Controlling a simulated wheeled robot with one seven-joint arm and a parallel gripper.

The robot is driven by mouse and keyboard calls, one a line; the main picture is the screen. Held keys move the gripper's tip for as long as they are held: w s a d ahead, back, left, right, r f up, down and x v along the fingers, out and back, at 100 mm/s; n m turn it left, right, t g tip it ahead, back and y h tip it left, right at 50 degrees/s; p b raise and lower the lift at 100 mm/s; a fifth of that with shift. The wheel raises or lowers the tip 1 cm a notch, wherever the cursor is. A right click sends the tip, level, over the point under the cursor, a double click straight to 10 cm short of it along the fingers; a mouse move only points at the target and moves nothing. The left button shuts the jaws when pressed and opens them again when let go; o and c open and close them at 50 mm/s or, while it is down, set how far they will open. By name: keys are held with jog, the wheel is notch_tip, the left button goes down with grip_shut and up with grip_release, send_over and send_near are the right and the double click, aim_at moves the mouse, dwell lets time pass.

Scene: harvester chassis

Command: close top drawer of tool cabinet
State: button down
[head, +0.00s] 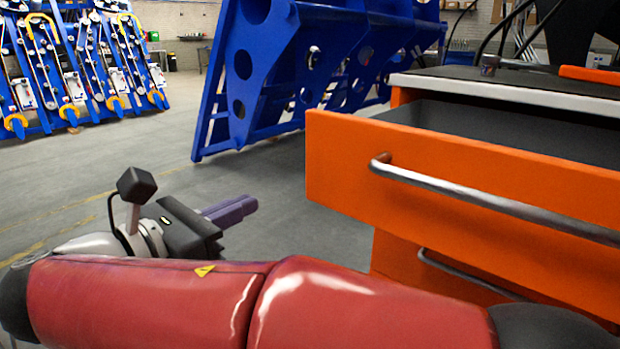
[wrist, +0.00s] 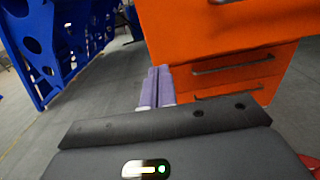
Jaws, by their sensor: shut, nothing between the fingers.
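The orange tool cabinet (head: 400,262) stands at the right in the head view. Its top drawer (head: 345,170) is pulled out, with the dark inside showing behind the front. A silver bar handle (head: 490,203) runs across the drawer front. My gripper (head: 240,208) is to the left of the drawer, lower than its handle and apart from it. Its purple fingers are together and empty. In the wrist view the fingers (wrist: 157,85) point toward the cabinet's left side, and the orange drawer front (wrist: 190,40) fills the upper right.
A lower drawer handle (head: 465,275) shows below the top drawer. A tool lies on the cabinet top (head: 520,80). Large blue steel frames (head: 265,70) stand behind. Blue racks (head: 75,70) line the far left. The grey floor (head: 130,165) between is clear.

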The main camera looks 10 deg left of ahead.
aim_at(318, 167)
jog(key=x, duration=0.9)
jog(key=b+x, duration=0.1)
jog(key=x, duration=0.3)
jog(key=shift+w+r, duration=0.25)
jog(key=shift+w, duration=0.15)
